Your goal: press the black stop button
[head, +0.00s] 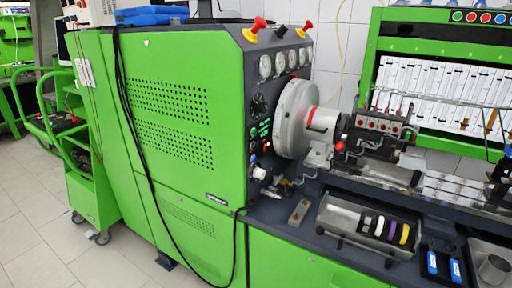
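The green test bench (175,145) has a dark control panel (250,75) on its right side, seen at a steep angle. I cannot tell which small dark part is the black stop button. A large grey flywheel disc (295,117) stands close to the panel's right side and may hide part of it. My gripper is not in view.
A grey tray (345,222) with coloured rings lies on the bench bed. A black cable (145,170) hangs across the green front. A green cart (88,185) stands at left. Tiled floor (35,235) is clear at lower left.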

